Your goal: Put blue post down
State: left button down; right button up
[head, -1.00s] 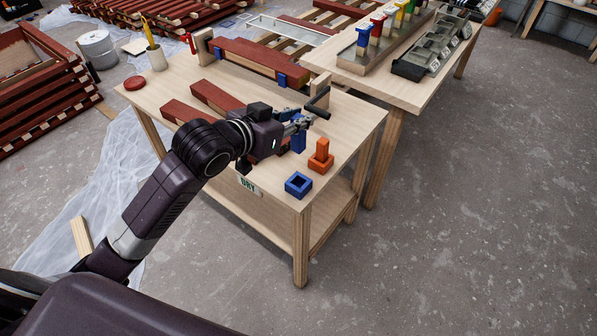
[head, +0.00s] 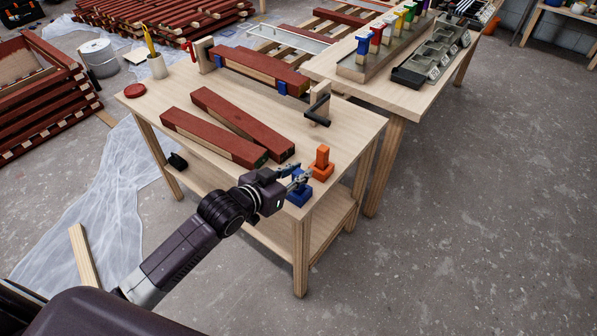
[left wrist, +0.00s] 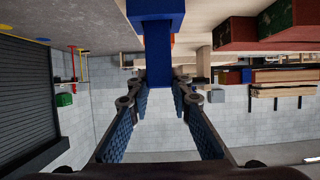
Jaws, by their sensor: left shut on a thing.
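My left gripper (head: 297,180) is shut on the blue post, at the table's near right corner. The blue post (left wrist: 158,52) stands between the fingertips in the left wrist view, which looks upside down. The post's lower end meets the square blue socket (left wrist: 155,9). In the head view the blue socket (head: 299,199) sits directly below the gripper, partly hidden by it. The post looks upright and at or in the socket; how deep it sits is hidden. My right gripper is not in view.
An orange post in its orange socket (head: 321,166) stands close behind the blue socket. Two red battens (head: 238,122) lie on the table to the left. A clamp with a black handle (head: 317,110) stands at the back. The wooden table's (head: 345,135) right end is clear.

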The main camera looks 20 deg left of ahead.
pick_arm(q)
jog(key=c, duration=1.8)
grip_release()
jog(key=shift+f, duration=0.1)
jog(key=shift+o, duration=0.2)
jog(key=v, duration=1.2)
